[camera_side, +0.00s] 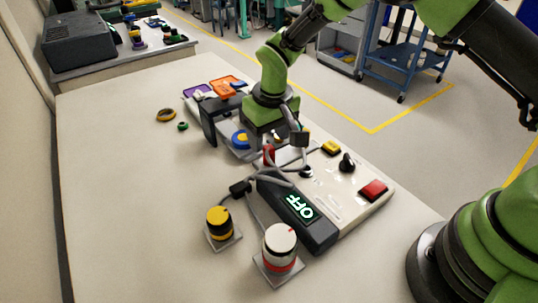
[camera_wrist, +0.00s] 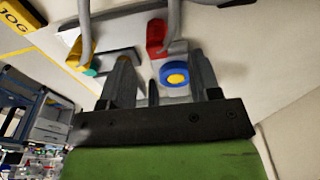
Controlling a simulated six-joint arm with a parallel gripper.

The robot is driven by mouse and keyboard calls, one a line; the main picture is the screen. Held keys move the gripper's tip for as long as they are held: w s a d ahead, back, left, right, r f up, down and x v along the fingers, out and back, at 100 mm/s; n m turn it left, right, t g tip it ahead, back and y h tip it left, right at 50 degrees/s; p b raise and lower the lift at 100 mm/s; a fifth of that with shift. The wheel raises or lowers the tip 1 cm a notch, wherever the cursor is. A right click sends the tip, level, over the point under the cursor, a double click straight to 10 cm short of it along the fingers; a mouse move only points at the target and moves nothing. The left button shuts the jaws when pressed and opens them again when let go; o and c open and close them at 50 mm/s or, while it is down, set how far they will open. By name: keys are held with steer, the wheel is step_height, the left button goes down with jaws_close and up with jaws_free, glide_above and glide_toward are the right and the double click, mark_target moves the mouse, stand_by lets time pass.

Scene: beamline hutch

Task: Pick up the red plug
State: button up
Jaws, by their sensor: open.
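The red plug (camera_wrist: 156,37) shows in the wrist view, upper middle, with a grey cable running from it. In the side view the red plug (camera_side: 268,155) is partly hidden behind grey cables, at the far end of the white control panel (camera_side: 325,185). My gripper (camera_wrist: 161,66) is open, with nothing between its fingers. The red plug appears just past the fingertips, between them from left to right; I cannot tell the exact gap. In the side view the fingers of my gripper (camera_side: 270,140) are mostly hidden by cables and the plug.
A blue knob with a yellow centre (camera_wrist: 174,78) lies close to the right finger. A yellow plug (camera_wrist: 80,52) is at the left. A black OFF display (camera_side: 299,208), a yellow-topped knob (camera_side: 219,222) and a white-topped knob (camera_side: 280,245) stand nearer the camera.

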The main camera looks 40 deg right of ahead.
mark_target(269, 147)
step_height(269, 147, down, 5)
steer(key=shift+w+d+r, duration=0.1)
steer(key=shift+w+d, duration=0.05)
jaws_close()
step_height(269, 147, up, 10)
stand_by(0.7)
